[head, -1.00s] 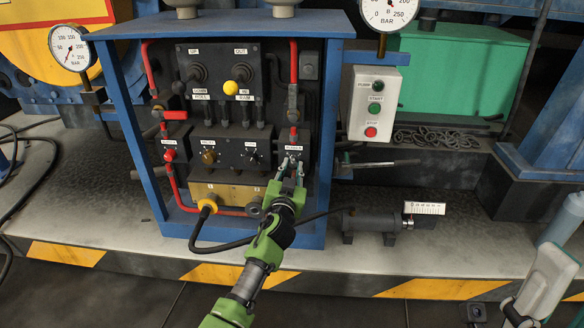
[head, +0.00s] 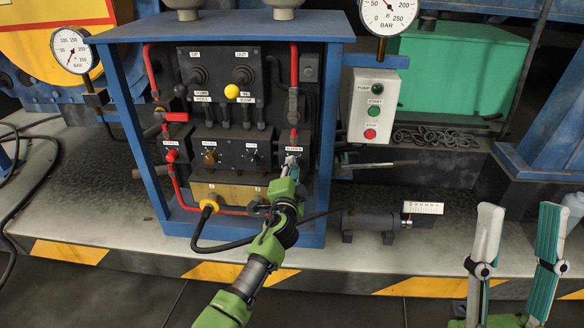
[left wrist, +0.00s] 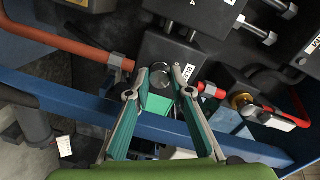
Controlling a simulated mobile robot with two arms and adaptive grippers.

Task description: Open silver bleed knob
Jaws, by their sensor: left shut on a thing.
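The silver bleed knob (left wrist: 160,76) is a small round metal knob on a dark block in the left wrist view, beside a white label. My left gripper (left wrist: 157,84) has its two teal-padded fingers on either side of the knob, shut on it. In the head view my left gripper (head: 290,166) reaches up to the right end of the lower panel, below a white label, and mostly hides the knob. My right gripper (head: 516,238) is open and empty at the lower right, in front of the platform.
The blue cabinet (head: 327,150) frames the panels and red pipes. A push-button box (head: 374,105) hangs at the right. A black hose (head: 205,247) runs below.

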